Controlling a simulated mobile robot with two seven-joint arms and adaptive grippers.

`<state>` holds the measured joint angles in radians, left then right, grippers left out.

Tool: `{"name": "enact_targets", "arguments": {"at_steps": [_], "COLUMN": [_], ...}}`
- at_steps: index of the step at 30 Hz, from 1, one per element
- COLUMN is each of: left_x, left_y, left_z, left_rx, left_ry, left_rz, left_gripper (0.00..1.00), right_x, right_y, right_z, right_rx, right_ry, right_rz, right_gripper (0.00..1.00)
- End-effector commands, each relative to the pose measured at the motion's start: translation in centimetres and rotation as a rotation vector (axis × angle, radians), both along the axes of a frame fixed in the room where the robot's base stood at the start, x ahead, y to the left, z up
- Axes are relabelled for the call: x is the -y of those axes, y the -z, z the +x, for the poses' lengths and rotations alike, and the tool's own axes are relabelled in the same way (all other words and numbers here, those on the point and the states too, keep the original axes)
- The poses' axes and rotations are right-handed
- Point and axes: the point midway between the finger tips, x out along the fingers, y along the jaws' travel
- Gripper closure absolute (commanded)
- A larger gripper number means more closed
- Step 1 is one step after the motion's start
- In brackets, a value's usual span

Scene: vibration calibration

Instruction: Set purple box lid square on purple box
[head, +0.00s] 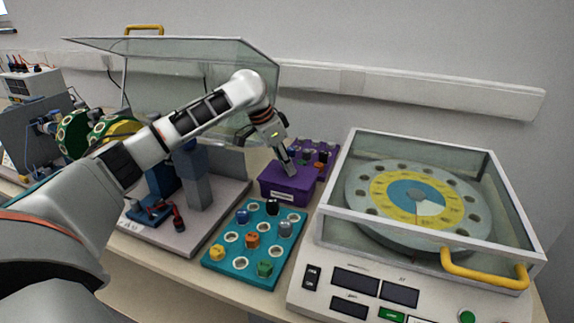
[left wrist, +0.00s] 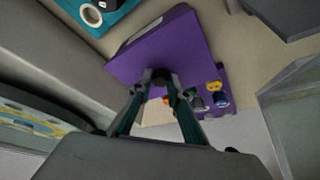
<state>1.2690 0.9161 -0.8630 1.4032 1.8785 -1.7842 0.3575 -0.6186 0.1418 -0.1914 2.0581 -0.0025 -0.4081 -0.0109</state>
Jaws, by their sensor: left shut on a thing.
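The purple box (head: 283,194), with a pale label on its front, stands behind the teal tray. The purple lid (head: 276,176) is at its top, and I cannot tell whether a small gap or twist is left between them. The lid's top fills much of the left wrist view (left wrist: 178,45). My left gripper (head: 289,168) points down at the lid. Its fingertips (left wrist: 160,78) are shut on the small dark knob at the lid's middle. The fingers partly hide the knob and the lid. My right gripper is not in view.
A purple rack (head: 326,147) with several coloured pieces stands just behind the box. The teal tray (head: 234,266) with several weights lies in front. A glass-covered dial machine (head: 340,225) stands at right. A clear raised cover (head: 160,75) stands behind my left arm.

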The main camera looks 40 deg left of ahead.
Motion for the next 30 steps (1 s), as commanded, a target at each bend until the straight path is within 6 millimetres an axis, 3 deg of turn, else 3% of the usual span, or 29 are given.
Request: {"name": "enact_targets", "arguments": {"at_steps": [6, 7, 9, 23, 30], "left_x": [0.0, 0.0, 0.0, 0.0, -1.0], "left_y": [0.5, 0.6, 0.6, 0.3, -5.1], "left_z": [0.0, 0.0, 0.0, 0.0, -1.4], "left_rx": [-0.001, -0.001, -0.002, -0.001, 0.009], "left_ry": [0.0, 0.001, 0.001, 0.0, -0.001], "left_rz": [0.001, 0.001, 0.001, 0.0, 0.001], "left_gripper": [1.0, 0.77, 0.66, 0.66, 0.66], "right_x": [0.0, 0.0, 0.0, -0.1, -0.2], "right_y": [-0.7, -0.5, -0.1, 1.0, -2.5], "right_z": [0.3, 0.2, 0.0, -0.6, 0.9], "right_rx": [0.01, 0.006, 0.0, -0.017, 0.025], "right_ry": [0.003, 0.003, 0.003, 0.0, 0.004], "right_rz": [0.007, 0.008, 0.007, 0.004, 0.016], "right_gripper": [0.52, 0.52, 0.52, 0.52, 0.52]}}
